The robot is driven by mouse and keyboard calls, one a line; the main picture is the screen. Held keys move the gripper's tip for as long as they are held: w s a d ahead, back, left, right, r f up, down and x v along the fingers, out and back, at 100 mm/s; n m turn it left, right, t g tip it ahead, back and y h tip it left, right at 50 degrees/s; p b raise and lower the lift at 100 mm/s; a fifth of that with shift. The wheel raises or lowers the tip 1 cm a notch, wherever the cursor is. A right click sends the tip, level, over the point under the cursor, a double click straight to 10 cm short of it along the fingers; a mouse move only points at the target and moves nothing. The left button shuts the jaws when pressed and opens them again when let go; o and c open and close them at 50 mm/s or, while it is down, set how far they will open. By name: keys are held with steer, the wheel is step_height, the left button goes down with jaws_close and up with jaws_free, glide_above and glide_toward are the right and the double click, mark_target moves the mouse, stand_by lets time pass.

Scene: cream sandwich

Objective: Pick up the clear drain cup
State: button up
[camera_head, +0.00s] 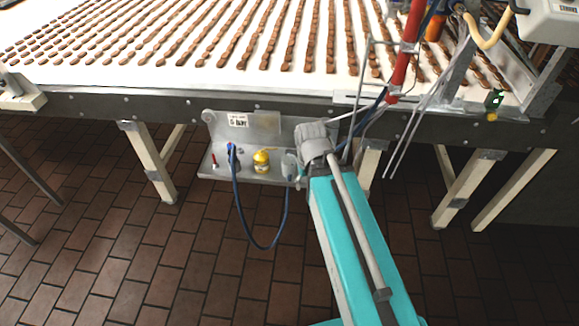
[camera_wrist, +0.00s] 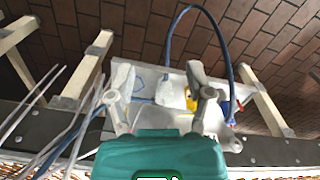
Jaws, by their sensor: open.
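A pale, see-through shape that looks like the clear drain cup (camera_head: 290,160) is at the right end of the metal shelf, just left of my gripper (camera_head: 298,176). In the wrist view a faint clear outline (camera_wrist: 165,91) shows between the two fingers of my gripper (camera_wrist: 158,78). The fingers are spread apart, one on each side of this outline. I cannot tell whether either finger touches it. My wrist hides part of the shelf's right end in the head view.
The metal shelf (camera_head: 240,179) hangs under the conveyor (camera_head: 150,80). On it stand a yellow-capped item (camera_head: 261,160) and a small red item (camera_head: 214,160). A blue hose (camera_head: 240,215) loops below. Table legs (camera_head: 150,165) flank the shelf. Thin rods (camera_head: 404,140) hang to the right.

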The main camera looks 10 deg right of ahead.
steer(key=shift+o, duration=1.1)
steer(key=shift+f, duration=0.2)
steer(key=shift+o, duration=0.4)
steer(key=shift+w+f+b, duration=0.2)
steer(key=shift+f+b, duration=0.05)
steer(key=shift+b, duration=0.2)
steer(key=m+t+h+b, duration=0.6)
steer(key=m+h+b, duration=0.65)
steer(key=b, duration=2.05)
glide_toward(283, 172)
steer(key=shift+s+r, duration=0.35)
steer(key=shift+y, duration=0.25)
steer(key=b+x, duration=0.3)
steer(key=x, duration=0.5)
steer(key=shift+w+a, duration=0.1)
steer(key=shift+a, duration=0.05)
steer(key=shift+w+d+f, duration=0.1)
steer(key=shift+w+d, duration=0.05)
steer(key=shift+d, duration=0.2)
